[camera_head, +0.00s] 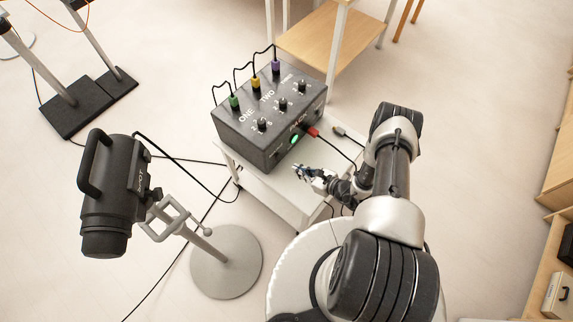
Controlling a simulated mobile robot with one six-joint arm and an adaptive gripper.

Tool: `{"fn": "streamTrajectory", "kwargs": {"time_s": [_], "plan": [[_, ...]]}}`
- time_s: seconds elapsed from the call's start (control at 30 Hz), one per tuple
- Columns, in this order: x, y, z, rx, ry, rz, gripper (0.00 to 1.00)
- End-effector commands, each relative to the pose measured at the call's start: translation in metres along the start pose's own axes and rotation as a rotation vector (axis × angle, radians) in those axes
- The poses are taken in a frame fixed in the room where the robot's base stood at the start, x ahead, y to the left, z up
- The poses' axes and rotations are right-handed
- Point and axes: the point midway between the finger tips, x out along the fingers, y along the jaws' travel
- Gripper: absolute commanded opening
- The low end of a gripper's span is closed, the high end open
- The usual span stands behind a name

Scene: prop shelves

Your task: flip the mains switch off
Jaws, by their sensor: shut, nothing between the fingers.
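A dark grey control box (256,118) stands on a small white table (284,199). Its top carries several knobs, the words ONE and TWO, and green, yellow and purple plugs with black cables. On its front face is a lit green switch (294,139). A red plug (312,132) with a black cable sits to the right of it. My gripper (298,169) is shut and empty, just in front of the box's front face and below the green switch, apart from it. The switch's exact position is too small to tell.
A black spotlight (112,190) on a round-based stand is at left. A wooden shelf (312,40) stands behind the box. Cables run over the floor at left. A small dark object (338,130) lies on the table right of the box. Open floor is at right.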

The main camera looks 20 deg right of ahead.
Motion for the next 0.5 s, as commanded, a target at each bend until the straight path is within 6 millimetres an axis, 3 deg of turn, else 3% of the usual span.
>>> {"fn": "streamTrajectory", "kwargs": {"time_s": [0.2, 0.5], "plan": [[0.044, 0.001, 0.003, -0.004, -0.001, 0.003, 0.00], [0.067, 0.000, 0.011, 0.000, -0.001, -0.001, 0.00]]}}
